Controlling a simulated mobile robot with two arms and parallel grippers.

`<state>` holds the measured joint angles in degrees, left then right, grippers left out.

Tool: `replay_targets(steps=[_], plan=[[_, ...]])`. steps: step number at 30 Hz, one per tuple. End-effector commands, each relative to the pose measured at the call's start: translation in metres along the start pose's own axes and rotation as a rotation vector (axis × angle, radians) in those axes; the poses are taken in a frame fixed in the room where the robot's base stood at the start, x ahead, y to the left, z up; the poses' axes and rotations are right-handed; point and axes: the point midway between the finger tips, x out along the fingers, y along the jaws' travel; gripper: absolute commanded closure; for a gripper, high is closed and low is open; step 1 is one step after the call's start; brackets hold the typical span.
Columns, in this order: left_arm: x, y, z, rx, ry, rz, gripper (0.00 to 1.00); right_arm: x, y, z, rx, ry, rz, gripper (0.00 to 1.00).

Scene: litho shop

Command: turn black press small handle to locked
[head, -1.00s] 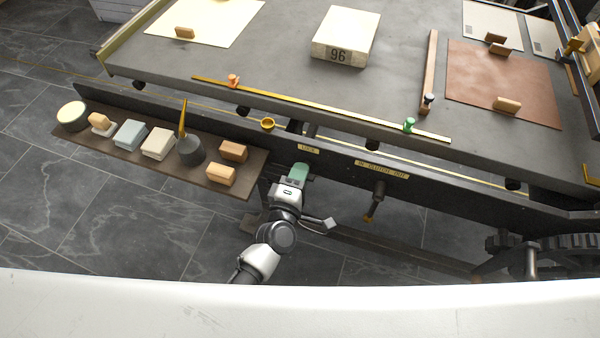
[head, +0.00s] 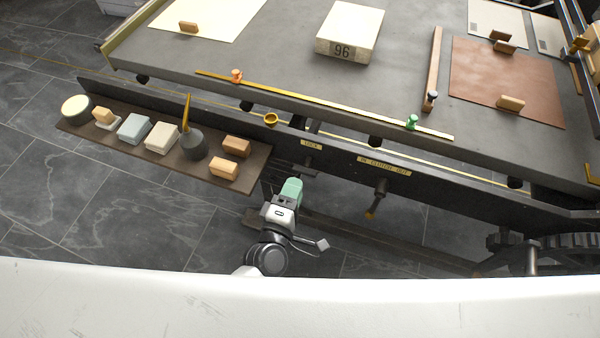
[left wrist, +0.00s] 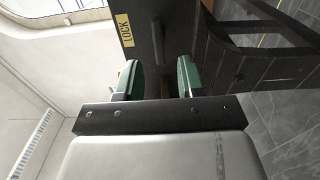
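The black press (head: 340,165) runs across the head view, with a yellow LOCK plate (head: 311,143) on its front rail. The small handle (head: 309,164) is a short dark lever just below this plate. My left gripper (head: 292,188) is just below and left of the handle, apart from it. In the left wrist view the gripper's two green fingers (left wrist: 159,80) stand open with a gap between them. The dark handle (left wrist: 158,42) shows beyond that gap, beside the LOCK plate (left wrist: 124,29). My right gripper is in neither view.
A second lever with a brass end (head: 376,200) hangs below the clutch plate (head: 384,166), to the right. A side shelf (head: 225,183) with several blocks and an oil can (head: 193,140) is left of the gripper. Gears (head: 560,245) stand at right.

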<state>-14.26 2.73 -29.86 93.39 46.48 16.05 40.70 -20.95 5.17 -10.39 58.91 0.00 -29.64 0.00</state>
Motion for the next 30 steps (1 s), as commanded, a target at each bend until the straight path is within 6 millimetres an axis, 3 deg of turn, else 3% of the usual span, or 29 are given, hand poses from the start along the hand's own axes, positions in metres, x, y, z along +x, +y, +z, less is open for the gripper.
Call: replay_targets(steps=[3,9,30], plan=[[-0.024,-0.001,0.000,0.000,0.000,-0.002,0.62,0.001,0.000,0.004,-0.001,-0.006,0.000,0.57],[-0.045,0.000,0.000,-0.001,0.001,0.000,0.62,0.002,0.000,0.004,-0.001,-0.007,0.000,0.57],[-0.048,-0.007,-0.001,0.026,-0.006,-0.016,0.62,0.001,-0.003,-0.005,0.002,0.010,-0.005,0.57]])
